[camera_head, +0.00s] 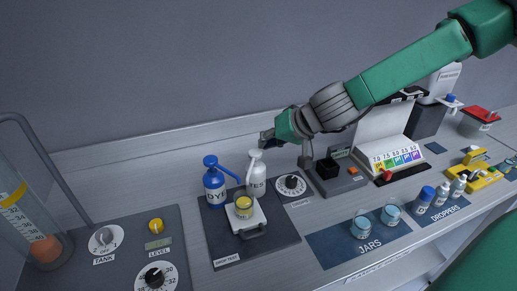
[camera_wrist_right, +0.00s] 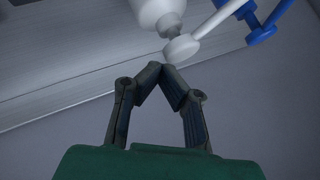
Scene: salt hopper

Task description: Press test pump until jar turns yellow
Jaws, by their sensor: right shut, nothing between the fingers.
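The white test pump bottle (camera_head: 257,182), its label partly readable, stands behind a small jar (camera_head: 244,208) whose contents look yellow. The jar sits on a white stand (camera_head: 257,222). A blue DYE pump bottle (camera_head: 214,184) stands just left of the white one. My right gripper (camera_head: 267,138) is shut and empty, just above and right of the white pump's head. In the wrist view its closed fingertips (camera_wrist_right: 162,70) are close to the round white pump head (camera_wrist_right: 181,48); I cannot tell if they touch. My left gripper is not in view.
A dial (camera_head: 291,184) and a dark device (camera_head: 333,174) stand right of the pumps. A tank panel with knobs (camera_head: 104,239) lies left. A wall stands behind.

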